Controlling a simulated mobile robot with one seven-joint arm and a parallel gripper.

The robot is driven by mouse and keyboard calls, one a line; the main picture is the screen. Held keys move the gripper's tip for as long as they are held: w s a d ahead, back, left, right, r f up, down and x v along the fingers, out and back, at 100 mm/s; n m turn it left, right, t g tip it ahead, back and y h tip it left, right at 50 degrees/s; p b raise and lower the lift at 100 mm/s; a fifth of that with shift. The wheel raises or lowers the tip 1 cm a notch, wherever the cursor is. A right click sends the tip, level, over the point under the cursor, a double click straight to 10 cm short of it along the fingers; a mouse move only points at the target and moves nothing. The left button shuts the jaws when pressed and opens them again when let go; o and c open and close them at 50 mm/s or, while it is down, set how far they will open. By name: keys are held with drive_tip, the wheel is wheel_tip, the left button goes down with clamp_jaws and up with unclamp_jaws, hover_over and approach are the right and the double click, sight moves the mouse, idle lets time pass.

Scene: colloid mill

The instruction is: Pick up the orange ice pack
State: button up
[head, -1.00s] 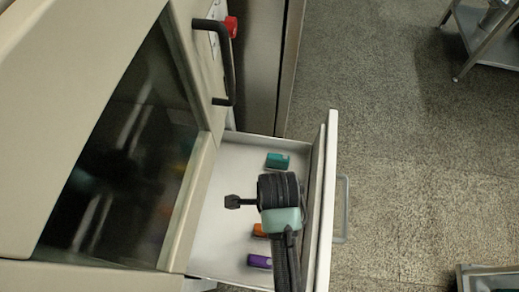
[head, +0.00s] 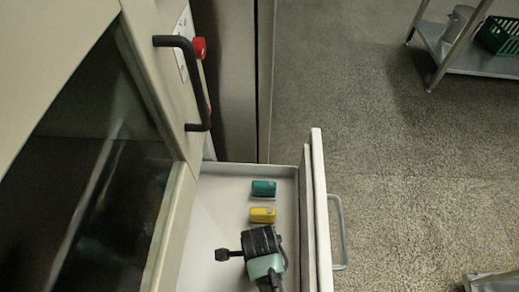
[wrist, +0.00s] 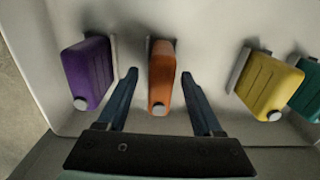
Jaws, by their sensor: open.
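The orange ice pack (wrist: 161,77) is in the drawer, in the middle of the wrist view, with a white cap at its near end. My gripper (wrist: 158,78) is open, with one finger on each side of the orange pack and a gap to each. I cannot tell how far above it the fingertips are. In the head view my gripper (head: 222,255) is over the drawer, and the orange pack is not visible there.
The open white drawer (head: 212,200) also holds a yellow pack (head: 262,214), a teal pack (head: 263,188) and a purple pack (wrist: 87,73). The drawer front (head: 319,200) with its handle is close to my arm's right. A cabinet with a black handle (head: 187,85) stands left.

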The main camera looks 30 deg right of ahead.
drive_tip(key=shift+f, duration=0.25)
clamp_jaws()
drive_tip(key=shift+r, duration=0.2)
